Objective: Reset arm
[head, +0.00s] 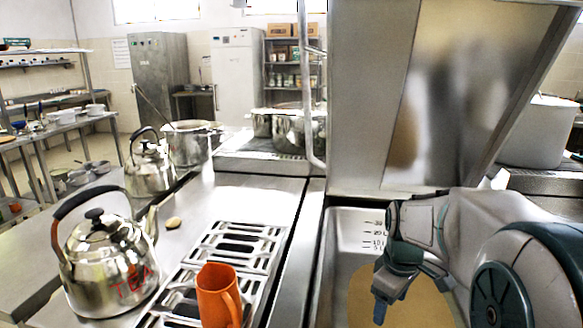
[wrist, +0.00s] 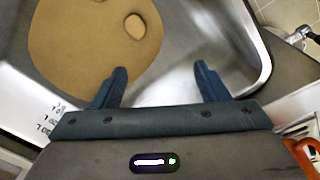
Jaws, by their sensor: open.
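My gripper (wrist: 161,90) is open and empty in the wrist view, its two blue fingers spread apart. It hangs over a steel basin (wrist: 200,35). In the head view my gripper (head: 385,290) is at the lower right, above the same basin (head: 345,235), and partly covers the tan shape (head: 425,305).
A kettle marked TEA (head: 105,265) and a second kettle (head: 148,168) stand on the left counter. An orange mug (head: 218,295) stands on a slotted rack (head: 235,245). A raised steel panel (head: 370,90) rises behind the basin. Stockpots (head: 192,145) stand farther back.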

